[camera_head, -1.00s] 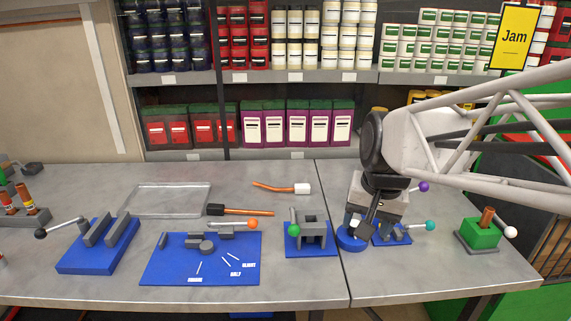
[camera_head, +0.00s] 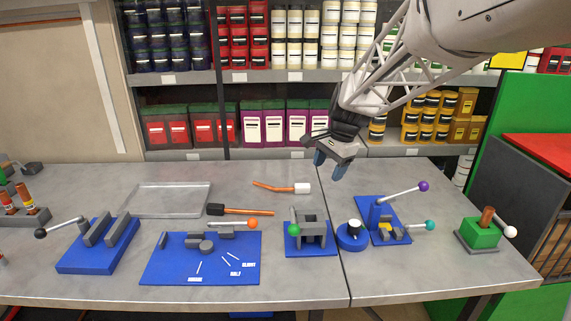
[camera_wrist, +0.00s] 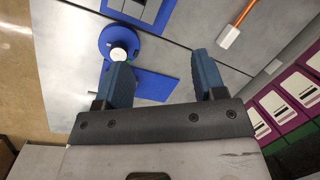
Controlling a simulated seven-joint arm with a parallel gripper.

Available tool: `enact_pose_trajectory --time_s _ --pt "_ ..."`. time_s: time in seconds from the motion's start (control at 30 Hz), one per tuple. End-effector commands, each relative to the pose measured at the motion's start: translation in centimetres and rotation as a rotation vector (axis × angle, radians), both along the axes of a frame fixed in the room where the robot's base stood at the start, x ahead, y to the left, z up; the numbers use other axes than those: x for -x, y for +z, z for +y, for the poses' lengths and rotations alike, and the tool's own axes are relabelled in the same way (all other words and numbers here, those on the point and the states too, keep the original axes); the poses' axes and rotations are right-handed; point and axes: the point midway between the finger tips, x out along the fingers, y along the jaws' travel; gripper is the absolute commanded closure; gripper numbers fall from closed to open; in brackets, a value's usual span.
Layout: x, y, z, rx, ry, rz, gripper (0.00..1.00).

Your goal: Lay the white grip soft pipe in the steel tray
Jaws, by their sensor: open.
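The white grip soft pipe lies on the table right of the tray; its white grip (camera_head: 302,188) is at the right end and its bent orange pipe (camera_head: 270,186) points left. In the wrist view the white grip (camera_wrist: 229,37) is at the upper right, beyond the right finger. The steel tray (camera_head: 165,200) is a shallow, empty rectangle at the back left of the table. My gripper (camera_head: 329,169) is open and empty, above the table to the right of the white grip. Its blue fingers also show apart in the wrist view (camera_wrist: 158,65).
Blue-based fixtures stand along the front, including a clamp (camera_head: 310,247), a round base with a white top (camera_head: 351,240) and a purple-knobbed lever unit (camera_head: 382,215). Shelves of containers (camera_head: 240,130) rise behind.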

Motion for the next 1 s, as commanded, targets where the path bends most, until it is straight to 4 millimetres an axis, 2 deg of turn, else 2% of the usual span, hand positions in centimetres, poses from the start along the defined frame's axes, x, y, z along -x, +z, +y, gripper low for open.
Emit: enact_pose_trajectory --time_s 0.1,0.37,0.6,0.8,1.0 --pt "-3.0 -1.3 0.3 -0.023 -0.067 0.029 0.36" --pt "-9.3 -4.1 1.0 -0.074 -0.217 0.092 0.36" --pt "-14.9 -7.4 1.6 -0.118 -0.355 0.154 0.36" --pt "-19.2 -10.6 2.1 -0.152 -0.469 0.210 0.36" --pt "-22.3 -13.1 2.5 -0.176 -0.557 0.252 0.36"
